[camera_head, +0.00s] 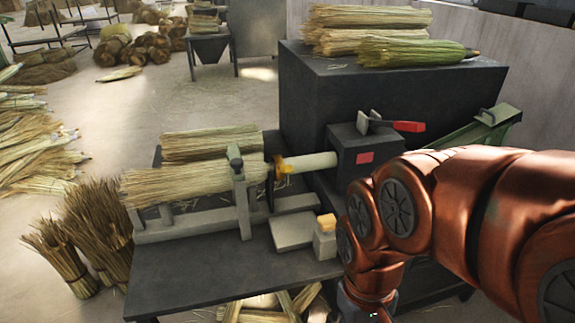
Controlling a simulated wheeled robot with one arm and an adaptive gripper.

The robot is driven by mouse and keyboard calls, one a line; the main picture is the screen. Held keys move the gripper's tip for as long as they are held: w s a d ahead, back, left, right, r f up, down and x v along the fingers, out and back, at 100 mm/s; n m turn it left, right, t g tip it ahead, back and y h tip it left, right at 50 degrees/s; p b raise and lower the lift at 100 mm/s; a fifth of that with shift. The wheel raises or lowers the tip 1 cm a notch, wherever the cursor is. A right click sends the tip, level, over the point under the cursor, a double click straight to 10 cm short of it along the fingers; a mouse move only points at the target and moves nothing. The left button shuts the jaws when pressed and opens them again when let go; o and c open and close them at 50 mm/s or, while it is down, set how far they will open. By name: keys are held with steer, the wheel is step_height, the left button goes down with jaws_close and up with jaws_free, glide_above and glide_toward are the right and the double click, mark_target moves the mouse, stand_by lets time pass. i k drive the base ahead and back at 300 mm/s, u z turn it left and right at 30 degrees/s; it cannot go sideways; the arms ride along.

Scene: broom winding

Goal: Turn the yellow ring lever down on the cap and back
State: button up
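The yellow ring lever (281,168) sits at the left end of a pale horizontal cylinder (312,162), beside the right end of a straw bundle (195,184). A small yellow tab of it sticks out to the left. I cannot clearly make out the cap separate from the ring. My copper-coloured arm comes in from the right, and its wrist points down at the bottom edge, to the right of and nearer than the lever. My gripper's fingers are below the picture, so their state is hidden. Nothing of mine touches the lever.
The dark bench (215,285) has a clamp frame (240,200) around the straw bundle. A grey box (352,150) with a red-handled lever (402,125) stands right of the cylinder. The bench's front left is clear.

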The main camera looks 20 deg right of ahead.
mark_target(282, 170)
steer(key=z, duration=0.1)
steer(key=k, duration=1.05)
steer(key=u, duration=1.2)
steer(key=i, duration=1.25)
steer(key=z, duration=0.45)
